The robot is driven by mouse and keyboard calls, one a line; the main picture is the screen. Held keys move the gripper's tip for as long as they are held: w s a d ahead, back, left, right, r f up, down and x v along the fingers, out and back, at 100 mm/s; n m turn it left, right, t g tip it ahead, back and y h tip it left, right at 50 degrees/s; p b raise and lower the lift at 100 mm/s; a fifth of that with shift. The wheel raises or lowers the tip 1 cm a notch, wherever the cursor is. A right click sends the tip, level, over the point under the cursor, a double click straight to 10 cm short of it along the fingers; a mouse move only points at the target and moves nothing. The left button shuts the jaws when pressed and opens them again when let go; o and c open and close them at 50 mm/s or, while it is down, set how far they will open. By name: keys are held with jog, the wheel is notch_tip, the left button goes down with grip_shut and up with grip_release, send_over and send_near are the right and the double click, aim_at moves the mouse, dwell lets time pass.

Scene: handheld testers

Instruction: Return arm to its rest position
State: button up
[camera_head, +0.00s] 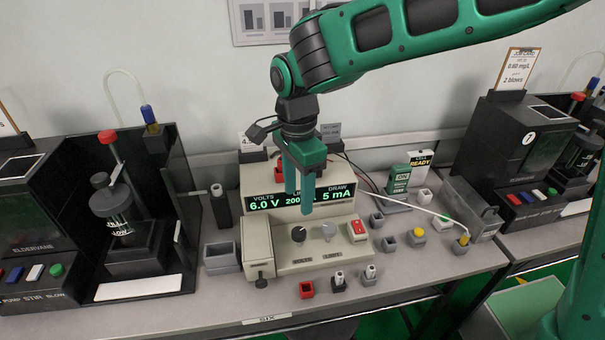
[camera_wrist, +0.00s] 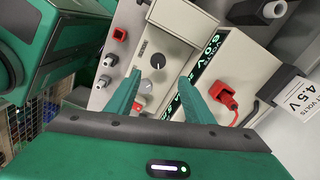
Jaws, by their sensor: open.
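My gripper (camera_head: 300,190) hangs from the green arm (camera_head: 420,35) in front of the beige power supply (camera_head: 290,181), whose display reads 6.0 V, 200 and 5 mA. Its two green fingers point down and are apart, with nothing between them. In the wrist view the open fingers (camera_wrist: 160,95) frame part of the same beige unit and its dark knob (camera_wrist: 157,61). The arm reaches in from the upper right in the head view. The fingers overlap the front of the unit in the picture; I cannot tell how close they are to it.
Small sockets and plugs, including a red socket (camera_head: 306,290), stand at the bench's front and right. A black tester (camera_head: 515,150) stands right, and a stirrer station (camera_head: 125,215) left. A white cable (camera_head: 425,206) crosses the right side. A 4.5 V card (camera_wrist: 290,95) shows in the wrist view.

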jog(key=s+d+r+n+h, duration=0.1)
jog(key=d+r, duration=0.1)
jog(key=d, duration=1.3)
jog(key=s+d+r+n, duration=0.1)
jog(key=d+r, duration=0.1)
jog(key=d, duration=1.2)
jog(key=s+d+f+n+y, duration=0.1)
jog(key=s+d+f+n, duration=0.1)
jog(key=s+d, duration=1.4)
jog(key=s, duration=0.3)
jog(key=shift+d+f+n, duration=0.2)
jog(key=shift+f+n, duration=0.15)
jog(key=shift+n, duration=0.05)
jog(key=shift+w, duration=0.1)
jog(key=shift+w+f, duration=0.25)
jog(key=shift+w, duration=0.35)
